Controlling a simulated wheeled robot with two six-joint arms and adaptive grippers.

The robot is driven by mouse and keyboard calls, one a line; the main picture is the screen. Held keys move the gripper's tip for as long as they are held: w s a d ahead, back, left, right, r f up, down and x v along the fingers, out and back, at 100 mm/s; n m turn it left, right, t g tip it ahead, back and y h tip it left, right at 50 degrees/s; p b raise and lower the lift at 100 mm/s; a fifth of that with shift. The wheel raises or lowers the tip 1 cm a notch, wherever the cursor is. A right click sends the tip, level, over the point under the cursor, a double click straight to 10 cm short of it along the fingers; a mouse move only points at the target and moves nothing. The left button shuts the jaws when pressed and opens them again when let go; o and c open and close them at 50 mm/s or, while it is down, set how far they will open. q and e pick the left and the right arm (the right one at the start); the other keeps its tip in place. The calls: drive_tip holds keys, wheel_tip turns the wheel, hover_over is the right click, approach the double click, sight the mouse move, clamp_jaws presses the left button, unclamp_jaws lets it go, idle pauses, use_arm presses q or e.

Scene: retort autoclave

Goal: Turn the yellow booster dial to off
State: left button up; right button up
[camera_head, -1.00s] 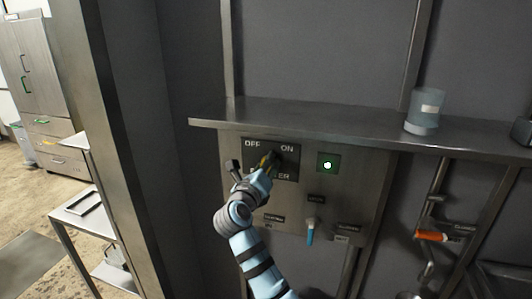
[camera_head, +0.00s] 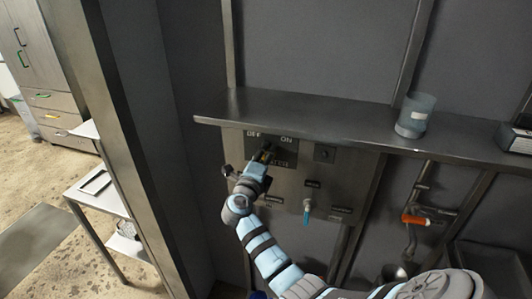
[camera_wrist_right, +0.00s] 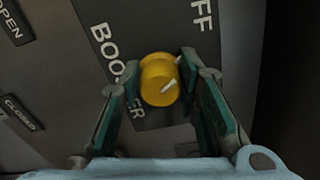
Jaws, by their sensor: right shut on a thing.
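The yellow booster dial (camera_wrist_right: 158,82) is a round knob on a dark label plate in the right wrist view. Its white pointer mark points right and slightly up, to the side where part of the OFF lettering shows. In the head view the dial is mostly hidden by my right gripper (camera_head: 264,158), with OFF and ON lettering above it on the plate (camera_head: 288,152). The fingers of my right gripper (camera_wrist_right: 160,76) lie on both sides of the dial and are shut on it. My left gripper is not in view.
The small square indicator (camera_head: 325,153) right of the plate is dark. A steel shelf (camera_head: 300,117) juts out above the panel, with a bluish beaker (camera_head: 415,116) on it. A blue-handled valve (camera_head: 307,214) and an orange handle (camera_head: 415,220) sit lower right.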

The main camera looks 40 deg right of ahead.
idle(0.4)
drive_tip(key=o, duration=1.2)
drive_tip(key=shift+a, duration=0.2)
drive_tip(key=v, duration=0.7)
drive_tip(key=shift+s+a, duration=0.1)
drive_tip(key=shift+a, duration=0.05)
